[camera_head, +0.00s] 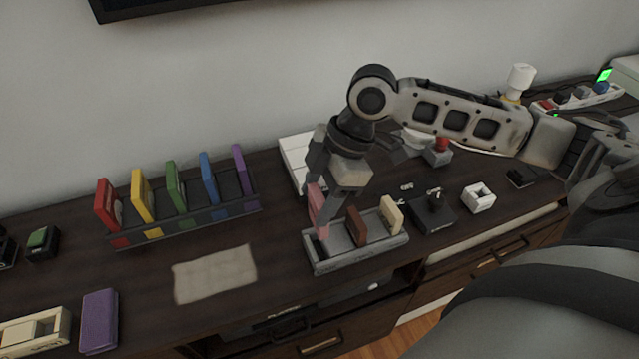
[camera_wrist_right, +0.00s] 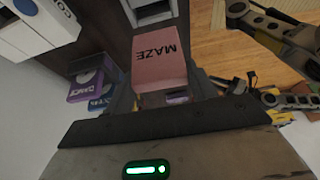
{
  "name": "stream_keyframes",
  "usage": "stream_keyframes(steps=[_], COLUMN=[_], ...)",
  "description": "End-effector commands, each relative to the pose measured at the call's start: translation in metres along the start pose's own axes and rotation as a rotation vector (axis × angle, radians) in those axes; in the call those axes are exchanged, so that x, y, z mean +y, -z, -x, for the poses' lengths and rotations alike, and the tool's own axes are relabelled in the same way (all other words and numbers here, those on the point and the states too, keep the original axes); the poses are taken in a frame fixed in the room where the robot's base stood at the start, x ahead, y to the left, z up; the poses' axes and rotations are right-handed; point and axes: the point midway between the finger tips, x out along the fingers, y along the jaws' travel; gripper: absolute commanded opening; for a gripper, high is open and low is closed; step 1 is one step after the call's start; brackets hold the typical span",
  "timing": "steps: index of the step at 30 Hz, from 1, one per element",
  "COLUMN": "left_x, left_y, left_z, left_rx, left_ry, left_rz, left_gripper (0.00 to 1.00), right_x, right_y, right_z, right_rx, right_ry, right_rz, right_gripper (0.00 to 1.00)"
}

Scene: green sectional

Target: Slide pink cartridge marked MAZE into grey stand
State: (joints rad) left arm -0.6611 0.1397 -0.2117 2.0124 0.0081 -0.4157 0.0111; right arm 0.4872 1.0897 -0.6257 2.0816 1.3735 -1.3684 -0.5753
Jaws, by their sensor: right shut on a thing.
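The pink cartridge (camera_head: 317,210) stands upright at the left end of the grey stand (camera_head: 365,254), above or at its left slot. The right wrist view shows its face marked MAZE (camera_wrist_right: 161,66). My right gripper (camera_head: 332,200) points down from above and is shut on the pink cartridge. The cartridge's lower edge is partly hidden, so I cannot tell how deep it sits. A brown cartridge (camera_head: 357,226) and a cream cartridge (camera_head: 391,215) stand in the same grey stand to the right. My left gripper is not in view.
A dark rack (camera_head: 190,226) with several coloured cartridges stands to the left. A beige cloth (camera_head: 215,273) lies in front of it. A black joystick (camera_head: 434,206) stands right of the grey stand. A white box (camera_head: 296,158) is behind. A purple book-like block (camera_head: 99,320) lies front left.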

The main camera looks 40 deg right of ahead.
Motion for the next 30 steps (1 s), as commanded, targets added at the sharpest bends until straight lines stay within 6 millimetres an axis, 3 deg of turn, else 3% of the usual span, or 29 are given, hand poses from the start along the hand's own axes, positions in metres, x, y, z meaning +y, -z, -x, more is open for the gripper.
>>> stream_keyframes(steps=[11,18,30], left_x=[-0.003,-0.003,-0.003], left_y=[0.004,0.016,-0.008], left_z=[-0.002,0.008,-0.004], left_rx=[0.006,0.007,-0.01], left_ry=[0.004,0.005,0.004], left_rz=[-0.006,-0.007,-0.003], left_gripper=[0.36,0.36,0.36], right_x=[0.0,0.0,0.0], right_y=[-0.001,0.0,-0.015], right_z=[0.001,0.007,-0.032], right_rx=[-0.002,0.007,0.007], right_ry=[0.009,0.011,0.011], right_rz=[0.025,0.021,0.022], right_gripper=[0.34,0.34,0.34])
